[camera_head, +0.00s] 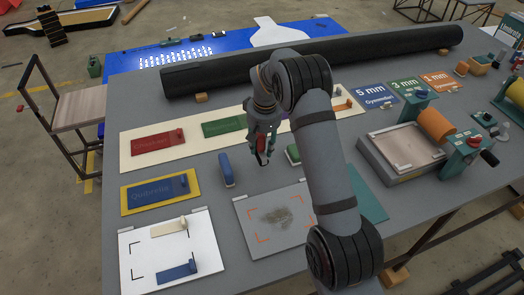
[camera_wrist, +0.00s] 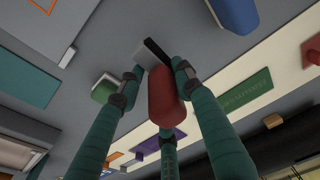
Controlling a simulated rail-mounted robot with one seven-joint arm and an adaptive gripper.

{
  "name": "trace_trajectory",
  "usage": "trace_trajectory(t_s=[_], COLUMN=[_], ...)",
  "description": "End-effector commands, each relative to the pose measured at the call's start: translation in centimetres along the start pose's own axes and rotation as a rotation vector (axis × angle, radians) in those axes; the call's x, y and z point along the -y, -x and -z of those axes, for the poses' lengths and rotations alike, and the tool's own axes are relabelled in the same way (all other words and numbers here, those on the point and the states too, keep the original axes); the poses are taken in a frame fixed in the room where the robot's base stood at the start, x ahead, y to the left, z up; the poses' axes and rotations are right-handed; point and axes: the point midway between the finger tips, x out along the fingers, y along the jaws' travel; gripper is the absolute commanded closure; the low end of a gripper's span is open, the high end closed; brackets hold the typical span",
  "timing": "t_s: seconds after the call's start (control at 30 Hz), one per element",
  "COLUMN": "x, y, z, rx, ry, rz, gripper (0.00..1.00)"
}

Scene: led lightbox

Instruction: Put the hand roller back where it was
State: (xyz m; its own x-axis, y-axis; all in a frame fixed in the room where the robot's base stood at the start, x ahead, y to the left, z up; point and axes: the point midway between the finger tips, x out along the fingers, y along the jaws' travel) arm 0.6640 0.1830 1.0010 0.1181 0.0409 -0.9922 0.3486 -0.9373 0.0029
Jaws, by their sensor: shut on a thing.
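My gripper (camera_head: 263,157) is over the middle of the grey table, between a blue block and a green block. It is shut on the hand roller, which has a red handle (camera_wrist: 166,97) and a black and pale grey end (camera_wrist: 152,52) in the wrist view. The fingers (camera_wrist: 160,70) close around it from the sides. In the head view the roller is small and mostly hidden by the fingers. I cannot tell its exact height above the table.
A blue block (camera_head: 226,170) stands left of my gripper and a green block (camera_head: 293,154) right of it. In front is a grey plate (camera_head: 252,209) with orange corner marks and a dark smudge. A white panel (camera_head: 140,272) is front left. A long black roll (camera_head: 350,58) lies behind.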

Motion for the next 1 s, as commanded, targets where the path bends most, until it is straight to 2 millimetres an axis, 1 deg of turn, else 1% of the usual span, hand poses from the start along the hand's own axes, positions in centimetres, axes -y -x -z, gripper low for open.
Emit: trace_trajectory(t_s=[0.07, 0.3, 0.4, 0.6, 0.77, 0.8, 1.0], x=[0.1, 0.1, 0.1, 0.1, 0.1, 0.1, 0.1], y=[-0.5, -3.6, -4.0, -4.1, -4.6, -4.5, -4.4], z=[0.0, -0.5, -0.4, -0.4, -0.5, -0.5, -0.5], rx=[0.001, 0.002, -0.002, -0.002, -0.001, -0.001, 0.0], ry=[0.0, -0.001, -0.001, -0.001, 0.0, 0.0, 0.0], rz=[0.0, 0.0, 0.0, 0.0, 0.0, 0.0, 0.0], gripper=[0.9, 0.9, 0.9, 0.9, 0.9, 0.64, 0.52])
